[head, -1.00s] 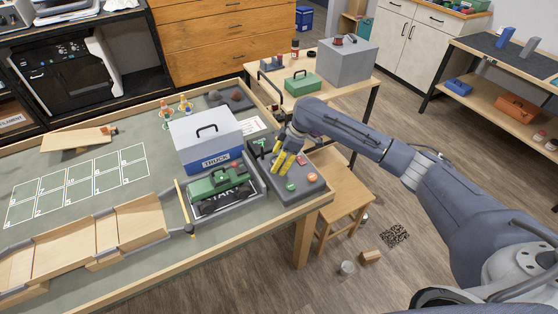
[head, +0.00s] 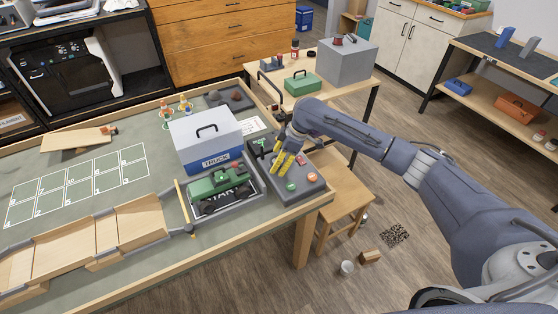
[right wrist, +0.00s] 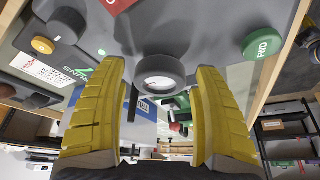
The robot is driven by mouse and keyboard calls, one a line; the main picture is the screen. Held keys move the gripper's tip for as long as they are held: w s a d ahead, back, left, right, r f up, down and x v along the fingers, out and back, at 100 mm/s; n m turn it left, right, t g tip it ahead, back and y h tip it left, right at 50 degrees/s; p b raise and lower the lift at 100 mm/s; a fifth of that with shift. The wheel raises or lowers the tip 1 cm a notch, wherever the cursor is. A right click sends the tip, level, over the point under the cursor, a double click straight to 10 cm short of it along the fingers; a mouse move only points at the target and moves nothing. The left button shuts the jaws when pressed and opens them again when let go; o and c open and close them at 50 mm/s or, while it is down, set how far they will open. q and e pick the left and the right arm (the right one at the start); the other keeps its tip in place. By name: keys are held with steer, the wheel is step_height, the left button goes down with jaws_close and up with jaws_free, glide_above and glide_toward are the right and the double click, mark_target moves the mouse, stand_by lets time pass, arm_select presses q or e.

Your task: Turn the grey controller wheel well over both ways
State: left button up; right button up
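The dark grey controller (head: 312,188) sits at the table's right edge, with a green and an orange-red button on its near part. In the right wrist view, its grey wheel (right wrist: 160,76) is a short round knob with a pale centre. My right gripper (head: 282,163) has yellow fingers and reaches the controller from the right. In the wrist view, the gripper (right wrist: 162,110) is open, a finger on each side of the wheel with gaps between. The green crawler truck (head: 218,183) stands left of the controller. My left gripper is out of view.
A white and blue TRUCK case (head: 205,135) stands close behind the crawler. Wooden ramps (head: 130,228) and a marked grid (head: 80,185) fill the table's left part. A wooden stool (head: 345,190) stands beside the table, with a can (head: 346,267) on the floor.

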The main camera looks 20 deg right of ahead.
steer(key=shift+o, duration=0.4)
steer(key=v, duration=1.2)
steer(key=shift+s, duration=0.1)
steer(key=shift+f, duration=0.15)
